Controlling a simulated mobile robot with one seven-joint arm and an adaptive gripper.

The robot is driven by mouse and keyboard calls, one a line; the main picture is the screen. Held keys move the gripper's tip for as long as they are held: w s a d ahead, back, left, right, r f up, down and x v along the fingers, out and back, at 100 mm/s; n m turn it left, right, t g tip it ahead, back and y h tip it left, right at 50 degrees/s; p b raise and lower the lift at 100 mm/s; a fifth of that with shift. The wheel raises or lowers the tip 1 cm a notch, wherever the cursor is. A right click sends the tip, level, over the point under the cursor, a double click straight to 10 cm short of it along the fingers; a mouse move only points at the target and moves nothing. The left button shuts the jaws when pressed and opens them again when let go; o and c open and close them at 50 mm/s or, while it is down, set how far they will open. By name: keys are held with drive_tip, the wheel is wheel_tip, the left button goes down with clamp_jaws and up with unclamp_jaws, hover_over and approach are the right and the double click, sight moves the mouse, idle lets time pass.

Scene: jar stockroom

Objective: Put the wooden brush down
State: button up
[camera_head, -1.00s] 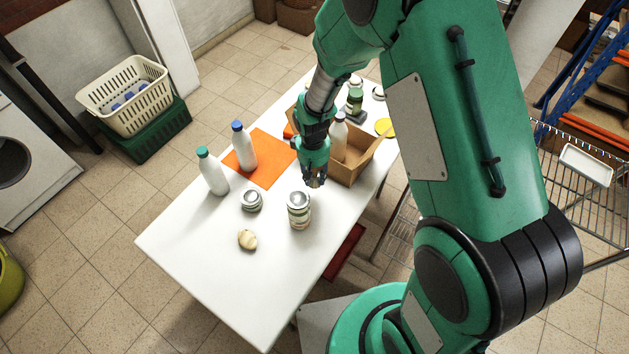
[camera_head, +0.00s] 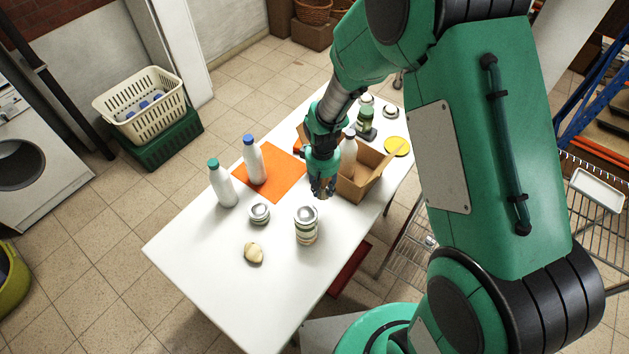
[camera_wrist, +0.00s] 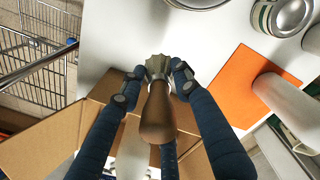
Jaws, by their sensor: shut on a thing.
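My gripper (camera_head: 323,190) is over the white table, between the cardboard box and a stacked jar. In the wrist view its fingers (camera_wrist: 156,85) are shut around the wooden brush (camera_wrist: 157,114). The brush has a rounded brown handle that points toward the camera and a paler, greyish end at the fingertips. In the head view the brush is too small and covered by the fingers to make out clearly. I cannot tell whether its far end touches the table. The white table (camera_head: 208,262) has bare room at its front left.
The open cardboard box (camera_head: 353,187) is right beside my gripper and holds a white bottle (camera_head: 348,150). The stacked jar (camera_head: 306,228), a low jar (camera_head: 259,214) and a pale lump (camera_head: 253,253) stand in front. Two capped bottles (camera_head: 222,188) (camera_head: 254,163) are by the orange mat (camera_head: 283,180).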

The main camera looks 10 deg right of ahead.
drive_tip(key=w+a+f+n+p, duration=0.2)
drive_tip(key=w+a+f, duration=0.2)
drive_tip(key=w+a, duration=0.4)
drive_tip(key=shift+w+a+f+n, duration=0.2)
drive_tip(key=shift+w+a+n, duration=0.1)
drive_tip(key=shift+n, duration=0.1)
drive_tip(key=shift+w, duration=0.1)
drive_tip(key=w+a, duration=0.1)
drive_tip(key=w, duration=0.4)
drive_tip(key=w+a+f, duration=0.1)
drive_tip(key=w, duration=0.4)
drive_tip(key=w+a+b, duration=0.1)
drive_tip(key=w+a, duration=0.1)
drive_tip(key=w, duration=0.3)
drive_tip(key=shift+w+f, duration=0.15)
drive_tip(key=shift+f, duration=0.05)
drive_tip(key=shift+f, duration=0.1)
drive_tip(key=shift+f+b, duration=0.45)
drive_tip(key=shift+f, duration=1.25)
drive_tip(key=o, duration=1.2)
drive_tip(key=shift+f, duration=0.1)
